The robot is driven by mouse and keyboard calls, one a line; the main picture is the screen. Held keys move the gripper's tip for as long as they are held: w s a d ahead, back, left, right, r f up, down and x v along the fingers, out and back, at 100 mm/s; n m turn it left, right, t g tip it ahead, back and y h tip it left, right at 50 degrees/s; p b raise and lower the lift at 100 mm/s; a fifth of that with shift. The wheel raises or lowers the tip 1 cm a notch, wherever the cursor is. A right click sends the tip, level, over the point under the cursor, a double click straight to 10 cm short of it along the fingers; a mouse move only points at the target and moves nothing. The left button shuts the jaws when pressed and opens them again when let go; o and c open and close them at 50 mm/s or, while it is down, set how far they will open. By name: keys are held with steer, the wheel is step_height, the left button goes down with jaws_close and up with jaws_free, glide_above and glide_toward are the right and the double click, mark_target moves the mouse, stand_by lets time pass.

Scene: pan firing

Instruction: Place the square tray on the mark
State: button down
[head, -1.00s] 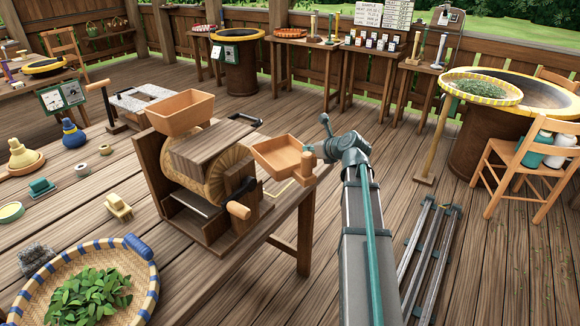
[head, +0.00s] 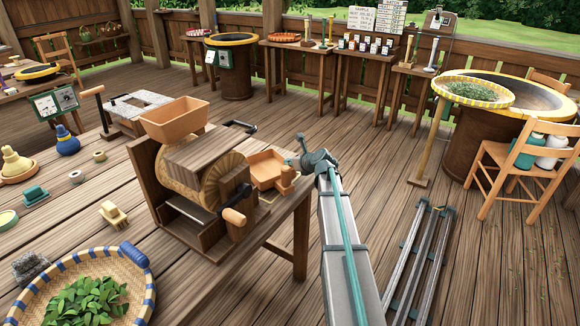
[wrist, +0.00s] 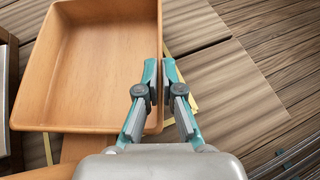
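The square tray (head: 262,165) is an orange-brown wooden box with a short knob-like handle. It is beside the grinder, over the table's far right end. It also fills the upper left of the wrist view (wrist: 95,70) and looks empty. My gripper (head: 294,164) is at the tray's right side. In the wrist view my gripper's teal fingers (wrist: 160,75) are closed on the tray's right wall, one inside and one outside. Yellow lines of the mark (wrist: 190,104) show on the boards around the tray. I cannot tell whether the tray touches the table.
The wooden grinder (head: 195,170) with its hopper (head: 175,118) and crank stands just left of the tray. A woven basket of leaves (head: 85,290) and small items occupy the table's left side. A chair (head: 525,170) and round stand are at right. Floor beyond the table end is open.

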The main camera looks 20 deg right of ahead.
steer(key=shift+f, duration=0.75)
steer(key=shift+f, duration=0.15)
steer(key=c, duration=1.3)
jaws_free()
steer(key=shift+s+r, duration=0.1)
steer(key=shift+r, duration=0.1)
steer(key=v, duration=1.1)
steer(key=shift+s+r+b, duration=0.15)
steer(key=shift+s+b, duration=0.25)
steer(key=shift+d, duration=0.1)
